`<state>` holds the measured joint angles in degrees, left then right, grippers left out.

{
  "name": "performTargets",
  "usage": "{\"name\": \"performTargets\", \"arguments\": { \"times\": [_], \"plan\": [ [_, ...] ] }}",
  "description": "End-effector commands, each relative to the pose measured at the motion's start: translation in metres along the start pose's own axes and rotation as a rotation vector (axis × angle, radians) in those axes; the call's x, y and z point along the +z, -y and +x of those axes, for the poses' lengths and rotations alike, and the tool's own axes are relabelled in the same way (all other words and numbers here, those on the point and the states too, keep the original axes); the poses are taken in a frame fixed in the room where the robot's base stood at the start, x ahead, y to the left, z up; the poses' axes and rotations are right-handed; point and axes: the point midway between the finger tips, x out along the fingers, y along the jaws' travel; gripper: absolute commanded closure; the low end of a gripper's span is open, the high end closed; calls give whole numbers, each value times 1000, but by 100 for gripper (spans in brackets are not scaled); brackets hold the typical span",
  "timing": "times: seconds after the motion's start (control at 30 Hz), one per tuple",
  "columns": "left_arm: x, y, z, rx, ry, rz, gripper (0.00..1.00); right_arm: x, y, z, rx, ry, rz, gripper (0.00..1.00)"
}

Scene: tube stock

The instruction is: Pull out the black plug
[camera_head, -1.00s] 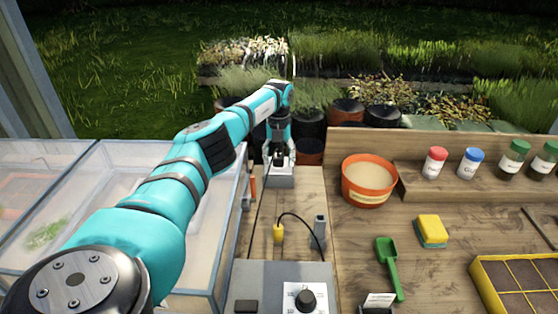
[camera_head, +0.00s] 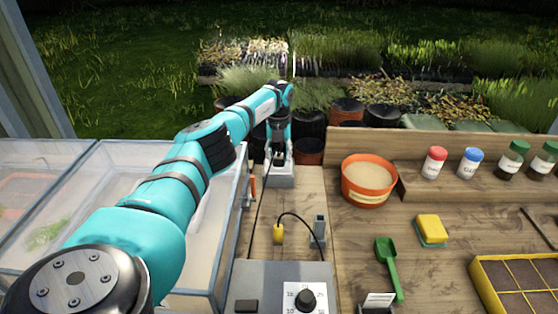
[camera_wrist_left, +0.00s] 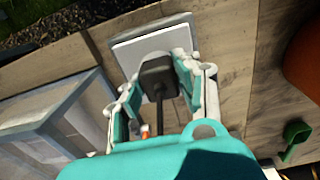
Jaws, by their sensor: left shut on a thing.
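The black plug (camera_wrist_left: 158,76) sits at the white face of the socket box (camera_wrist_left: 150,43) in the left wrist view, its black cable running back toward my wrist. My left gripper (camera_wrist_left: 157,82) is shut on the plug, with one finger on each side. In the head view the left gripper (camera_head: 278,152) is over the light socket box (camera_head: 279,179) at the bench's far edge, and the plug (camera_head: 278,159) shows small and dark between the fingers. I cannot tell whether its pins are fully seated. My right gripper is not in view.
A grey control box (camera_head: 265,280) with a dial stands at the front. A yellow plug (camera_head: 278,233) on a black cable lies behind it. A clear-walled bin (camera_head: 228,240) is close on the left. An orange pot (camera_head: 369,181) stands right of the socket box.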

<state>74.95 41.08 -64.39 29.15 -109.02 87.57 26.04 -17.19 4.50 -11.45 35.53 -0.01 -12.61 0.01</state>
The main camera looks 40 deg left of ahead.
Motion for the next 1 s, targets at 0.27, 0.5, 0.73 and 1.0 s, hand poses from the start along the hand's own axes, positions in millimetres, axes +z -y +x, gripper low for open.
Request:
{"name": "performTargets", "arguments": {
  "times": [0.27, 0.5, 0.73, 1.0],
  "plan": [
    [0, 0, -7, 0, 1, 0, 100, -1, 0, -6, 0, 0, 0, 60],
    [0, 0, -17, -1, 1, 0, 100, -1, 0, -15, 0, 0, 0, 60],
    [0, 0, -26, 0, 1, 0, 100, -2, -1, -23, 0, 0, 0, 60],
    [0, 0, -37, 0, 1, 0, 100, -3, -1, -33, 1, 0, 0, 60]
  ]
}}
